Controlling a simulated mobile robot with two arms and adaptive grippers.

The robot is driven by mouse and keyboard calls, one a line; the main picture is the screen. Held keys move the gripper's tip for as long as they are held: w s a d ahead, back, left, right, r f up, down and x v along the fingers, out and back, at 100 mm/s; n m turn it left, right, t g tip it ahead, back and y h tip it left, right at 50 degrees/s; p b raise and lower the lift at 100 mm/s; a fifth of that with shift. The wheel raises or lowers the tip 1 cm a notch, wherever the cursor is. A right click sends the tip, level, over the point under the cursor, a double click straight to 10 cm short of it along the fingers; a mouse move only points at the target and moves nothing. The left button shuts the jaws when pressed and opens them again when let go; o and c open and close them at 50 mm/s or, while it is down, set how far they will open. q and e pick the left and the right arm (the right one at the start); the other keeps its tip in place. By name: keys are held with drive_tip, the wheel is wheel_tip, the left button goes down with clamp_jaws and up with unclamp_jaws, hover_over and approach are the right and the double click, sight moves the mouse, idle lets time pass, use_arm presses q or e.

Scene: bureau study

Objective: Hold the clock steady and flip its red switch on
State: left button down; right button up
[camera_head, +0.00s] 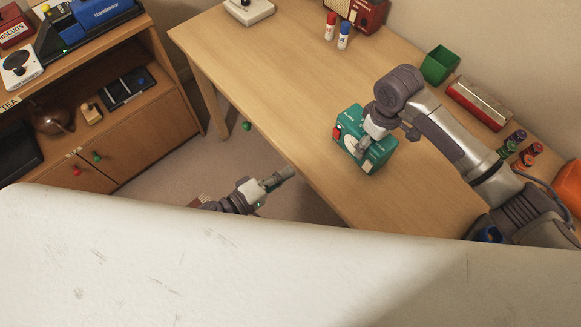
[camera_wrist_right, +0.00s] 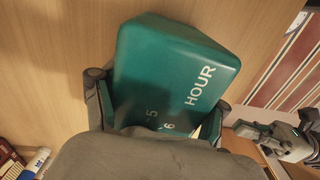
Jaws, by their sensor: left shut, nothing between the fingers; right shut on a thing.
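The clock (camera_head: 378,156) is a teal box standing on the desk, with a white dial partly hidden behind my right gripper. Its red switch (camera_head: 337,133) shows at its left end in the head view. My right gripper (camera_head: 374,131) comes down from above and is shut on the clock. In the right wrist view the clock (camera_wrist_right: 165,65) sits between the two fingers, with "HOUR" lettering showing. My left gripper (camera_head: 284,175) is shut and empty, beyond the desk's front edge and apart from the clock. It also shows in the right wrist view (camera_wrist_right: 272,132).
The wooden desk (camera_head: 270,70) is clear left of the clock. Two glue-like tubes (camera_head: 343,35), a green cup (camera_head: 439,65), a red-and-silver box (camera_head: 479,103) and small bottles (camera_head: 520,148) line the back. A low cabinet (camera_head: 140,130) stands at left.

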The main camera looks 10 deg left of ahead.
drive_tip(key=shift+s+f, duration=0.2)
drive_tip(key=shift+f, duration=0.05)
drive_tip(key=o, duration=1.3)
drive_tip(key=shift+c, duration=0.2)
drive_tip(key=o, duration=0.3)
drive_tip(key=shift+w, duration=0.1)
drive_tip(key=shift+r, duration=0.15)
